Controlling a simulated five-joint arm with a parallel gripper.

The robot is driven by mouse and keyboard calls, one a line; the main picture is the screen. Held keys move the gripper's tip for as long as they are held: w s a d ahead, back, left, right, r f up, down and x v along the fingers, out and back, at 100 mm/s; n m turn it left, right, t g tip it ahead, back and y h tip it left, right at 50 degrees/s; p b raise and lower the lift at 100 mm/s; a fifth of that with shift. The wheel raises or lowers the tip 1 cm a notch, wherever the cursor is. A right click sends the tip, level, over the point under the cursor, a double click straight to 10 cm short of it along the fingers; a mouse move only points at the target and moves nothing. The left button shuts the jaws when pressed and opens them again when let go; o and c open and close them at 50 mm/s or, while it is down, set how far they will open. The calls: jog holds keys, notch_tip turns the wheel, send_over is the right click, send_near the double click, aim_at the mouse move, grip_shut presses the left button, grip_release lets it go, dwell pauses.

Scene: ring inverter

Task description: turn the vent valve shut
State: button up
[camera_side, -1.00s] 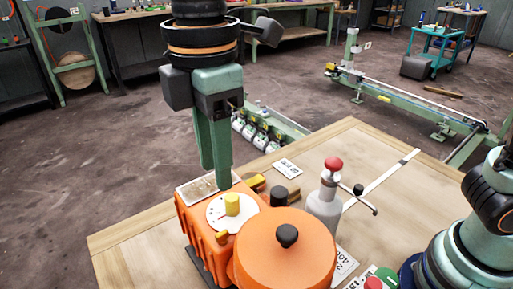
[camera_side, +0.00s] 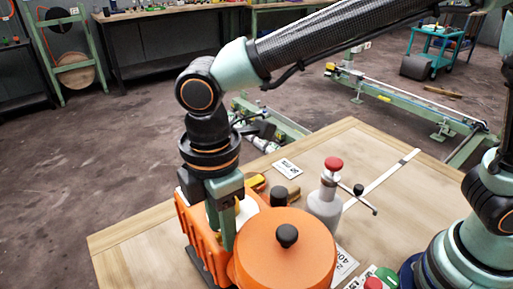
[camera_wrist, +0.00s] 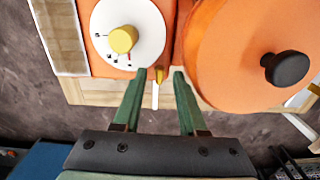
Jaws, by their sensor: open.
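A yellow knob (camera_wrist: 123,39) stands on the white dial (camera_wrist: 149,22), left of the fingers. In the side view my gripper (camera_side: 227,245) points down at the orange box (camera_side: 190,228). Its fingers and wrist hide the lever and most of the dial there.
A round orange lid (camera_side: 285,262) with a black knob (camera_side: 287,235) stands close to the right of the fingers. A grey bottle (camera_side: 323,207) with a red top and a side handle stands behind it.

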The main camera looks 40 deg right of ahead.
grip_shut()
jog(key=shift+m, duration=0.4)
jog(key=m, duration=0.3)
jog(key=shift+m, duration=0.3)
jog(key=m, duration=0.4)
jog(key=shift+m, duration=0.3)
jog(key=m, duration=0.4)
jog(key=shift+r, duration=0.1)
jog(key=shift+m, duration=2.2)
